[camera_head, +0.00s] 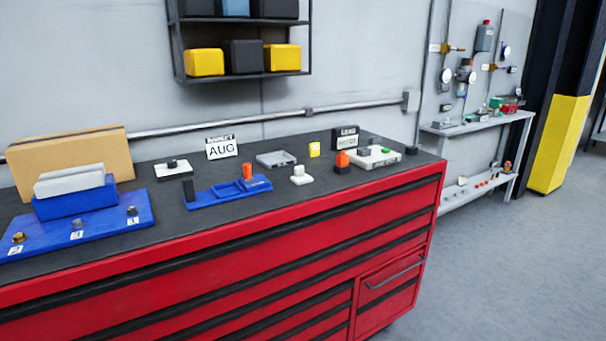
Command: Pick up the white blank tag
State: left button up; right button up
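No single thing is clearly a white blank tag at this size. A flat white piece with a black knob-like part (172,174) lies on the dark bench top, left of centre. Pale, blank-looking slabs (70,182) stand upright in a blue holder (75,205) at the left; whether they are tags I cannot tell. A small white knob-shaped piece (301,177) sits right of the blue tray. Neither of my grippers is in view.
The red tool chest's dark top (240,217) holds a cardboard box (75,155), a blue tray (228,193) with an orange piece, an AUG sign (222,149), a grey tray (276,159) and a white button box (376,158). A wall shelf (240,76) hangs above.

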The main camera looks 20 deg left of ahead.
aim_at(300, 178)
jog(key=i+l+u, duration=0.3)
jog(key=i+l, duration=0.5)
jog(key=l, duration=0.1)
